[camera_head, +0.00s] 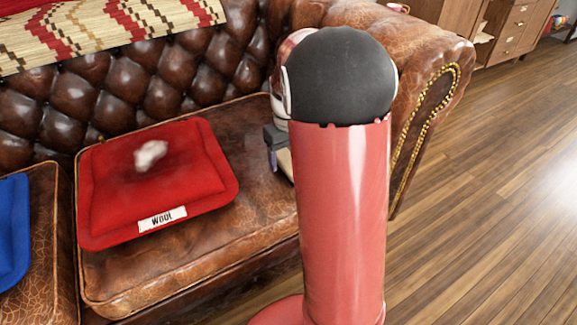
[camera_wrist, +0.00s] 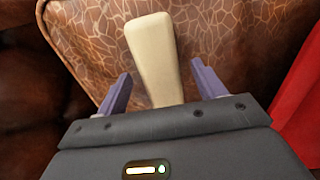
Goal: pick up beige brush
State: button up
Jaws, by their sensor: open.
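The beige brush (camera_wrist: 156,58) shows in the wrist view as a long pale handle lying on the brown leather seat cushion. It runs between the two purple fingers of my gripper (camera_wrist: 157,92), with a gap on each side. My gripper is open; its palm hides the brush's near end. In the head view, my red arm covers most of the gripper (camera_head: 274,160), and only a small beige bit of the brush (camera_head: 286,163) shows beside it.
A red pillow (camera_head: 120,195) labelled WOOL, with a white fluffy tuft (camera_head: 150,154) on it, lies left of my gripper. A blue pillow (camera_head: 12,230) is at the far left. The sofa's rolled arm (camera_head: 430,50) rises close on the right. Wooden floor (camera_head: 480,210) is clear beyond.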

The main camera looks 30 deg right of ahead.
aim_at(288, 159)
jog(key=shift+f, duration=0.95)
jog(key=c, duration=1.1)
jog(key=shift+r, duration=0.15)
notch_tip(288, 159, up, 20)
jog(key=p, duration=0.3)
